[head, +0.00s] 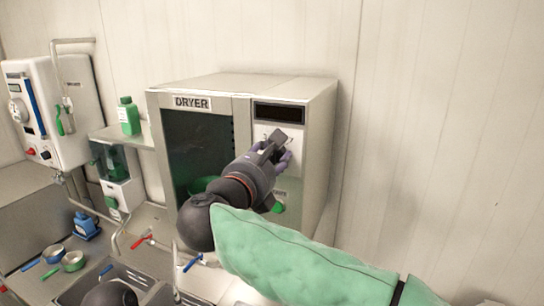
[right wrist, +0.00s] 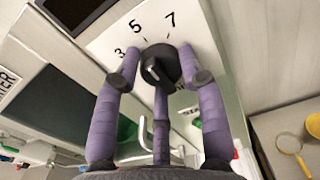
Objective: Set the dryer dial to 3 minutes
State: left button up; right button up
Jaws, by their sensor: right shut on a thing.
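The dryer (head: 196,103) is a pale metal cabinet with a dark glass door at left and a control panel at right. Its black round dial (right wrist: 161,57) shows in the right wrist view, with 3, 5 and 7 printed around its upper side. A short white mark is on the dial's face; I cannot tell exactly which number it points to. My right gripper (right wrist: 160,78) has its purple fingers closed around the dial. In the head view the right gripper (head: 275,148) is at the panel and hides most of the dial. My left gripper is not seen.
A dark display (head: 280,112) is above the dial, and a green button (head: 278,207) is below. A green bottle (head: 128,116) stands on a shelf at left. A white wall unit (head: 45,110) and sink (head: 135,280) are farther left. Bare wall is at right.

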jog(key=shift+r+n, duration=0.2)
jog(key=shift+n, duration=0.2)
jog(key=shift+n+b, duration=0.35)
jog(key=shift+n, duration=1.15)
jog(key=n, duration=0.4)
jog(key=shift+r+n, duration=0.15)
jog(key=shift+n, duration=0.25)
jog(key=o, duration=1)
jog(key=shift+o, duration=0.7)
jog(key=shift+w+f, duration=0.15)
jog(key=shift+f, duration=0.05)
